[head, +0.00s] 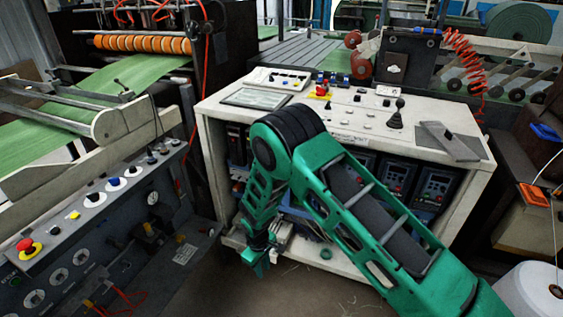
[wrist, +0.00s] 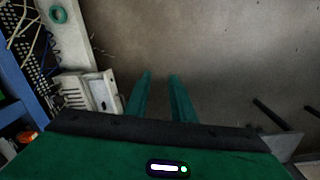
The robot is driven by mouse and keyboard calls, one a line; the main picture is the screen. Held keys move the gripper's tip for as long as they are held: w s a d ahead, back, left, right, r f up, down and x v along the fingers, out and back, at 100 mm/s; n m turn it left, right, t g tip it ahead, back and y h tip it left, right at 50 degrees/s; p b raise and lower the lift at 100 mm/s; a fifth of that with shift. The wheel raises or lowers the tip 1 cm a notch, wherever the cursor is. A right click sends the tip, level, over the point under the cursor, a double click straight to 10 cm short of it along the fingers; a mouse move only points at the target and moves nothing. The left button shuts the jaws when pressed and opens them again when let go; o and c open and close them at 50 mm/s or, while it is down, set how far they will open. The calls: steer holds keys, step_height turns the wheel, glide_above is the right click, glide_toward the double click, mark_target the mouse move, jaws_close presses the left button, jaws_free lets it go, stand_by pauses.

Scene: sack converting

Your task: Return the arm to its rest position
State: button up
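My green arm crosses the head view from the lower right, bends at a dark elbow in front of the white control cabinet, and hangs down. My gripper (head: 258,264) points downward, low in front of the cabinet's lower shelf. In the wrist view its two green fingers (wrist: 160,77) stand apart with a gap between them. Only bare floor shows between and beyond the fingers, so it is open and empty.
The white control cabinet (head: 222,112) with buttons and a lever stands behind my arm. A grey machine panel (head: 75,265) with a red emergency button is at left. A white roll (head: 535,290) is at lower right. Clear floor (wrist: 230,60) lies below the gripper.

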steer(key=w+d+r+m, duration=0.2)
steer(key=w+d+r, duration=0.1)
steer(key=d+r, duration=0.55)
steer(key=w+d+r+m, duration=0.2)
steer(key=d+r, duration=0.6)
steer(key=r, duration=0.2)
steer(key=s+d+r+m, duration=0.4)
steer(key=d+r, duration=1)
steer(key=d, duration=0.2)
steer(key=s+d+r+m, duration=0.3)
steer(key=s+d+r, duration=0.25)
steer(key=s, duration=0.25)
steer(key=s+d+r+m, duration=0.2)
steer(key=s+d+r, duration=0.2)
steer(key=s+d, duration=0.3)
steer(key=s+d+r+m, duration=0.1)
steer(key=s+m, duration=0.1)
steer(key=s, duration=0.6)
steer(key=s+d+r+m, duration=0.1)
steer(key=s+m, duration=0.1)
steer(key=s, duration=0.6)
steer(key=shift+s+d+r+y, duration=0.2)
steer(key=shift+d+r+y, duration=0.1)
steer(key=shift+r, duration=0.1)
